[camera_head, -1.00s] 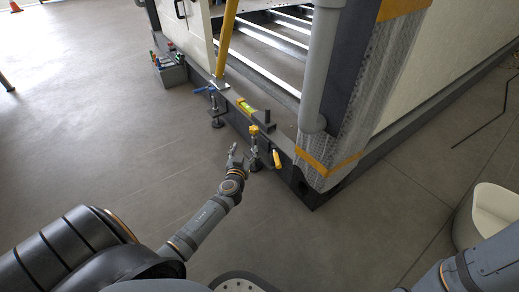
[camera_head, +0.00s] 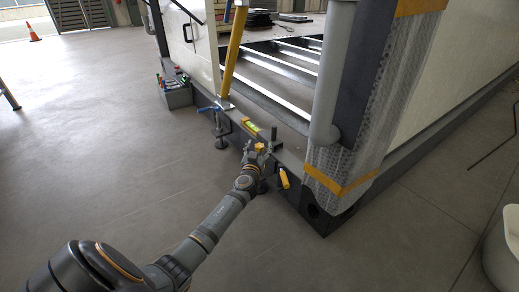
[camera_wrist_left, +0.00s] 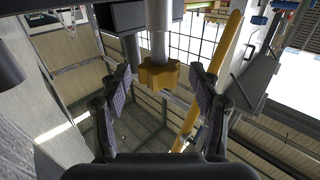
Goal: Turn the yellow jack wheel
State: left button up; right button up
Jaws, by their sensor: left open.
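The yellow jack wheel (camera_head: 260,147) is a small knobbed wheel on an upright jack beside the container frame's lower beam. My left gripper (camera_head: 258,152) is at the wheel in the head view, its arm reaching in from the lower left. In the left wrist view, the yellow wheel (camera_wrist_left: 158,75) sits on a grey shaft between the two spread fingers of the left gripper (camera_wrist_left: 163,88). A gap shows on each side, so the fingers look apart from it. The jack's lower part is mostly hidden behind the gripper and wrist. My right gripper is out of view.
A second jack with a blue handle (camera_head: 208,110) stands farther along the beam. A yellow-green spirit level (camera_head: 251,126) lies on the beam. A yellow handle (camera_head: 284,178) hangs near the wrapped corner post (camera_head: 340,165). A toolbox (camera_head: 177,95) stands farther left.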

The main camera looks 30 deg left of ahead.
pick_arm(q)
jog(key=shift+w+a, duration=0.2)
jog(key=shift+w, duration=0.2)
jog(key=c, duration=1.2)
jog(key=shift+m+h, duration=0.3)
